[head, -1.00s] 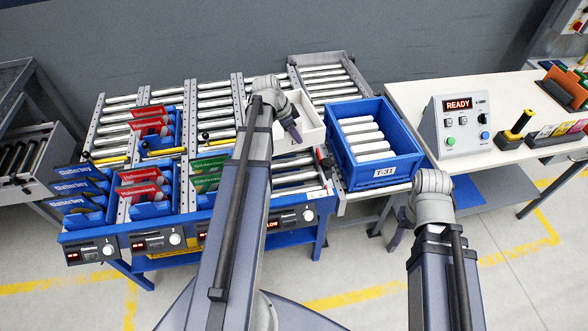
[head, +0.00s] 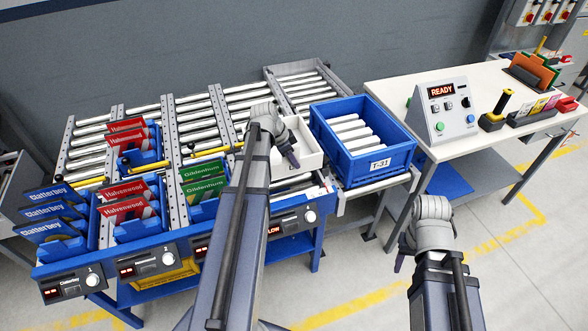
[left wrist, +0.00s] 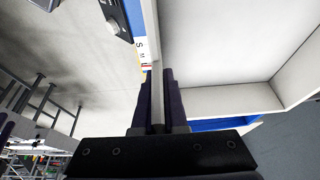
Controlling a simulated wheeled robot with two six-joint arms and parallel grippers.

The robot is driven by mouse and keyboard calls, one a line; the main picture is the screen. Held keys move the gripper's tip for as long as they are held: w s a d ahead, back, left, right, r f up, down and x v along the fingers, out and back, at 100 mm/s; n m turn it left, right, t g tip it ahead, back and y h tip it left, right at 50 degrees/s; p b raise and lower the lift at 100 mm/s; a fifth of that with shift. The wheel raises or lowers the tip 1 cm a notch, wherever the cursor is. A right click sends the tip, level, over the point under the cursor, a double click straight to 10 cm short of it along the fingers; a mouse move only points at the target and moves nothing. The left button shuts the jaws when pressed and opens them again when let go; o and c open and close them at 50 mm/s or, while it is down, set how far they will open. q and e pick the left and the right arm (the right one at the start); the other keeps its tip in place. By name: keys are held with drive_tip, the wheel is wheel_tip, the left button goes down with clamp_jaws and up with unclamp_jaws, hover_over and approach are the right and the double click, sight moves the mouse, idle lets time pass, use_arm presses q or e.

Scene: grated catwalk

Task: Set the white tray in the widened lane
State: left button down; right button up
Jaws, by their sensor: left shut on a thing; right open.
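The white tray (head: 308,148) is a shallow open box at the right end of the roller rack, just left of the blue tote. My left gripper (head: 292,158) is shut on its near-left wall. In the left wrist view the two dark fingers (left wrist: 158,100) clamp the thin wall, and the tray's white inside (left wrist: 215,45) fills the right. The tray looks level over the rightmost lane (head: 285,187); whether it touches the rollers I cannot tell. My arm hides its left part. My right gripper (head: 400,262) is open and empty, away from the rack, its fingers mostly hidden.
Lanes to the left hold blue bins of red Halvenwood (head: 128,206) and green Gildenhorn (head: 205,187) packets. A READY console (head: 443,108) stands on the right-hand table.

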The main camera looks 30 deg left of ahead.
sight(294, 173)
use_arm(q)
drive_tip(key=shift+a+f, duration=0.1)
drive_tip(key=shift+f, duration=0.45)
drive_tip(key=shift+r, duration=0.15)
drive_tip(key=shift+f+b, duration=2.35)
use_arm(e)
drive_tip(key=shift+f, duration=2.8)
use_arm(q)
drive_tip(key=shift+f, duration=0.15)
use_arm(e)
drive_tip(key=shift+f, duration=0.1)
use_arm(q)
drive_tip(key=shift+f+b, duration=2.2)
drive_tip(key=shift+b, duration=0.1)
drive_tip(key=shift+s+r, duration=0.1)
drive_tip(key=shift+r, duration=0.05)
use_arm(e)
wheel_tip(294, 173, down, 4)
drive_tip(key=shift+f, duration=0.1)
use_arm(q)
drive_tip(key=c, duration=0.9)
unclamp_jaws()
drive_tip(key=shift+o, duration=0.2)
